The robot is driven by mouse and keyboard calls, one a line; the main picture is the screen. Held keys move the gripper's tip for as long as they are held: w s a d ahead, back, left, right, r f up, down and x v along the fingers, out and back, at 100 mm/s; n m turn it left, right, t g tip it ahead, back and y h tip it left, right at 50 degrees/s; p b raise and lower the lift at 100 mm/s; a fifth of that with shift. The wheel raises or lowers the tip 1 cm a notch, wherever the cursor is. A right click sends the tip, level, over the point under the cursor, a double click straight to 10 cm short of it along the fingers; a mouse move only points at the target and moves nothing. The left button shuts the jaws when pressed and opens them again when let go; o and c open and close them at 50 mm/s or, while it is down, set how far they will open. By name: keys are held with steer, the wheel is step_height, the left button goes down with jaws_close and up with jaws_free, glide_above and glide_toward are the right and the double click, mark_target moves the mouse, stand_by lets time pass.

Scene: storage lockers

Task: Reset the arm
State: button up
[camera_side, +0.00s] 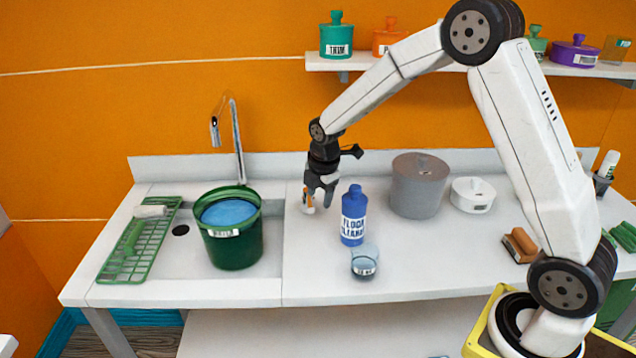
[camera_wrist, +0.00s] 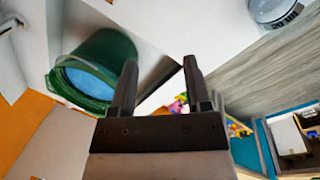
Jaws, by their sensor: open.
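My gripper (camera_side: 319,197) hangs from my white arm above the counter, between the green bucket and the blue bottle. In the wrist view my gripper (camera_wrist: 160,63) has its two dark fingers apart with nothing between them. A small orange and white thing (camera_side: 308,201) shows right beside the fingers in the side view; I cannot tell whether it touches them.
The green bucket (camera_side: 236,250) with blue liquid stands in the sink, beside a green rack (camera_side: 124,262). The blue bottle (camera_side: 353,222) and a small glass (camera_side: 364,267) stand right of my gripper. A grey pot (camera_side: 418,190) is behind. A shelf (camera_side: 322,62) with jars runs above.

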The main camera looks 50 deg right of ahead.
steer(key=s+a+m, duration=0.3)
steer(key=s+m, duration=0.5)
steer(key=s, duration=0.2)
steer(key=s+a+r+m, duration=0.1)
steer(key=s+a+m, duration=0.2)
steer(key=s+m, duration=0.6)
steer(key=shift+s+t+y, duration=0.3)
steer(key=shift+s+t, duration=0.1)
steer(key=shift+s, duration=0.3)
